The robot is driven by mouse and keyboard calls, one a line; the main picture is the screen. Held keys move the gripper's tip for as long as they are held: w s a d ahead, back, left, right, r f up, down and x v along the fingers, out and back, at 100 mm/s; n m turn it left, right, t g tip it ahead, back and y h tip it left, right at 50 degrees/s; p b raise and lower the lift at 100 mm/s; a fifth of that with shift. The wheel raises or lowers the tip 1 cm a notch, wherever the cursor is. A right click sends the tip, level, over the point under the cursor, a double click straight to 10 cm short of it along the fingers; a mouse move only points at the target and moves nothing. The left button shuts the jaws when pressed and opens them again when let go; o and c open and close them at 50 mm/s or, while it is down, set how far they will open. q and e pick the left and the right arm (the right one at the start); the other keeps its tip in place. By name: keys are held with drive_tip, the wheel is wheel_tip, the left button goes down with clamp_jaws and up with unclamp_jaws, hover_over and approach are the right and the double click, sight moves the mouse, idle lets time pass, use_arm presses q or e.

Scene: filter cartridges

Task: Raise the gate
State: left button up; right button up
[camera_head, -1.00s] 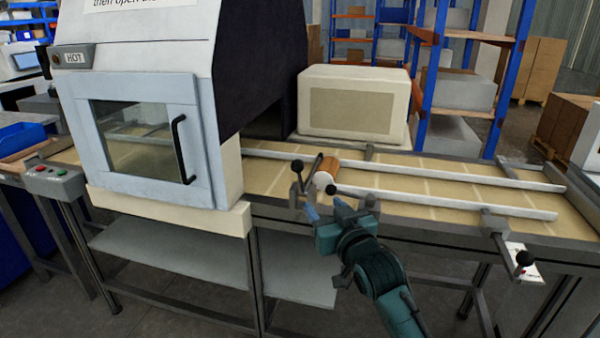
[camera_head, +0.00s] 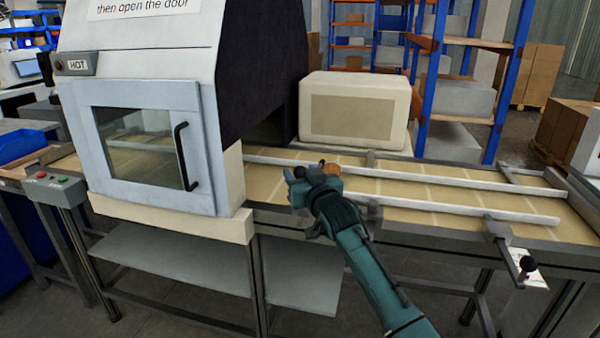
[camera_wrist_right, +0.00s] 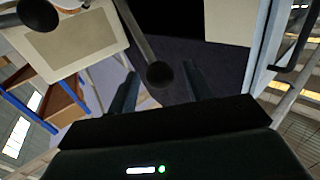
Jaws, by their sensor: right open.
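A gate lever, a grey rod (camera_wrist_right: 138,35) with a black ball knob (camera_wrist_right: 160,74), shows in the right wrist view. It stands at the conveyor's front edge beside the hooded machine. My right gripper (camera_wrist_right: 159,82) is open, with its fingers on either side of the knob; I cannot tell whether they touch it. In the head view my right gripper (camera_head: 305,178) covers most of the lever and gate. An orange cartridge (camera_head: 330,164) shows only in part behind it. A second black knob (camera_wrist_right: 38,14) is at the wrist view's upper left. My left gripper is not in view.
The hooded machine (camera_head: 145,45) with its shut glass door and black handle (camera_head: 183,157) stands left of the gripper. A cream box (camera_head: 355,108) is behind the conveyor (camera_head: 450,200). Another lever with a black knob (camera_head: 528,264) stands at the right. The belt's right part is clear.

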drive_tip(key=shift+w+a, duration=0.25)
drive_tip(key=shift+w, duration=0.45)
drive_tip(key=shift+c, duration=0.3)
clamp_jaws()
